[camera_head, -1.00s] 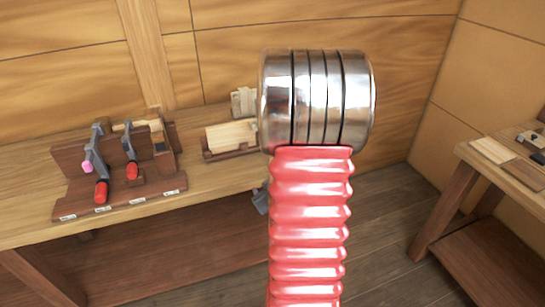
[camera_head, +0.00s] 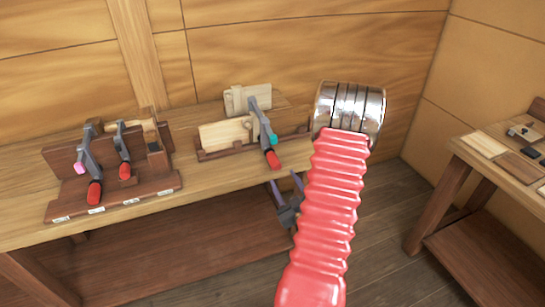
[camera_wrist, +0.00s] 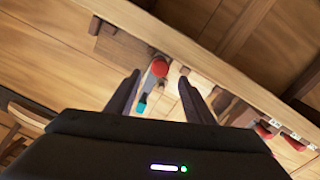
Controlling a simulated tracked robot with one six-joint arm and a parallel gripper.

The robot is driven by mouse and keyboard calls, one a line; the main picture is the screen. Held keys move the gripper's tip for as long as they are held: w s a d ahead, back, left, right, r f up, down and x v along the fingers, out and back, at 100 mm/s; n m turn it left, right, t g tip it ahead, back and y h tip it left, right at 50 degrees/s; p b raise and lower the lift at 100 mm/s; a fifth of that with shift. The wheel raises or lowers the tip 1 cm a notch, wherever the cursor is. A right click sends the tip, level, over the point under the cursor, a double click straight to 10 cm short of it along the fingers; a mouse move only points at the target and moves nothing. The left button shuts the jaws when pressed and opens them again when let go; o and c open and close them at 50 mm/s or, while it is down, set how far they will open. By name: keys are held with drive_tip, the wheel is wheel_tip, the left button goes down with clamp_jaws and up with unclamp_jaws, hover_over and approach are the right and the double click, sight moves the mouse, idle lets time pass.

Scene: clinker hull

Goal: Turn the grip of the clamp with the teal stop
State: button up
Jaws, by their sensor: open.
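The clamp (camera_head: 256,112) with the teal stop (camera_head: 272,138) stands at the right end of the bench, against pale wooden blocks. Its red grip (camera_head: 272,159) points towards the bench's front edge. My gripper (camera_head: 285,182) is open and empty, in front of the bench edge and just below the grip in the head view. In the wrist view, the red grip (camera_wrist: 160,68) appears between the fingertips of my gripper (camera_wrist: 160,79), and the teal stop (camera_wrist: 142,103) shows nearer the left finger. I see no contact; the exact gap cannot be told.
A brown rack (camera_head: 125,199) on the left of the bench holds two other red-gripped clamps, one with a pink stop (camera_head: 80,168). A second table (camera_head: 470,152) stands at the right. Open floor (camera_head: 385,235) lies between it and the bench.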

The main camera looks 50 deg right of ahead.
sight(272, 156)
drive_tip(key=shift+w, duration=0.1)
idle(0.3)
drive_tip(key=x, duration=1.3)
drive_tip(key=shift+w+d, duration=0.2)
drive_tip(key=shift+w, duration=0.05)
drive_tip(key=c, duration=1)
drive_tip(key=shift+d, duration=0.25)
drive_tip(key=shift+c, duration=0.2)
drive_tip(key=shift+a, duration=0.15)
